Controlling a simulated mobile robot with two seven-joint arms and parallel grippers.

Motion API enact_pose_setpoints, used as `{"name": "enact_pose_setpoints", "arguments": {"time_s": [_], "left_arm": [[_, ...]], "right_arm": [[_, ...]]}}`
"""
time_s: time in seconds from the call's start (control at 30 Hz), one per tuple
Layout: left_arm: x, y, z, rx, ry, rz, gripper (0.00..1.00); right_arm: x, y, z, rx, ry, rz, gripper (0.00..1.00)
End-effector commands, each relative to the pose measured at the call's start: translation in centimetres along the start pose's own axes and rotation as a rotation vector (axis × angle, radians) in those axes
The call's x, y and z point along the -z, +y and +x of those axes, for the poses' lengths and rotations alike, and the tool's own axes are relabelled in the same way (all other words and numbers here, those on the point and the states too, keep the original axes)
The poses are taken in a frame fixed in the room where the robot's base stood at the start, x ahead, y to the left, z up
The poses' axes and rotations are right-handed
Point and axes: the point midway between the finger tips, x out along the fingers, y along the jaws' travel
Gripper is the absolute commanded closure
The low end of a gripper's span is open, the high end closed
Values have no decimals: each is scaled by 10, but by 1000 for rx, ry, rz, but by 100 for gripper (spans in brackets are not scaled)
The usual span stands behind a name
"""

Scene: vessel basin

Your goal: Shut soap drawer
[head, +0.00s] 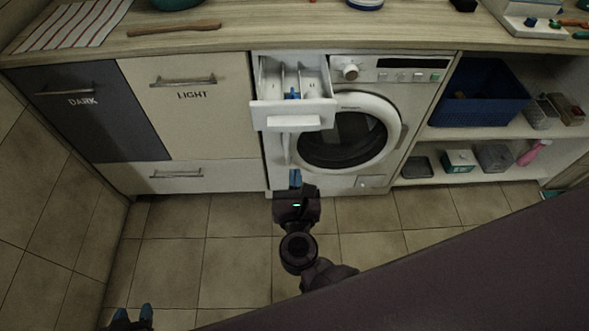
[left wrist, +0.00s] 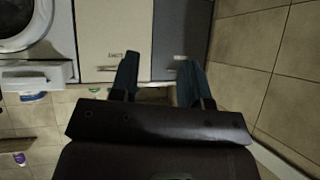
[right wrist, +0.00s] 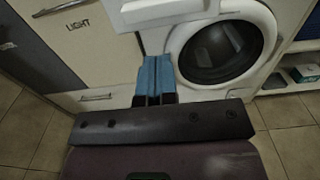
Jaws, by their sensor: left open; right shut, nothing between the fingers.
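The white soap drawer (head: 294,113) is pulled out of the top left of the washing machine (head: 365,130). Its open top shows compartments and a small blue part inside. My right gripper (head: 295,178) is shut and empty, lower in the picture than the drawer front and apart from it. In the right wrist view the shut blue fingers (right wrist: 156,76) point toward the machine's front, with the drawer front (right wrist: 160,10) above them. My left gripper (head: 133,313) is open and empty at the bottom left; its spread fingers show in the left wrist view (left wrist: 158,80).
The round machine door (head: 347,136) looks closed. Cabinets marked DARK (head: 82,110) and LIGHT (head: 190,110) stand to the left. A shelf at right holds a blue basket (head: 478,98) and small items. The counter (head: 250,30) runs above. The tiled floor in front is clear.

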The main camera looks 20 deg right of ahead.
Motion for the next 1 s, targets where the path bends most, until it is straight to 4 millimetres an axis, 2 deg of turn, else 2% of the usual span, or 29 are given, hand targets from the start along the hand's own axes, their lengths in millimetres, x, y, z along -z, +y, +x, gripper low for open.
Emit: {"name": "enact_pose_setpoints", "arguments": {"time_s": [0.23, 0.6, 0.8, 1.0], "left_arm": [[6, 3, -1, 2, 12, -16, 57], [0, 1, -5, 4, -1, -12, 57], [-2, 0, -5, 4, -6, -8, 57], [-1, -1, -4, 4, -3, -5, 57]], "right_arm": [[-3, 1, 44, -2, -5, -1, 100], [-2, 0, 102, -1, -3, -3, 100], [-1, 1, 118, -2, -1, -2, 100], [0, 0, 122, -1, 0, -2, 100]]}}
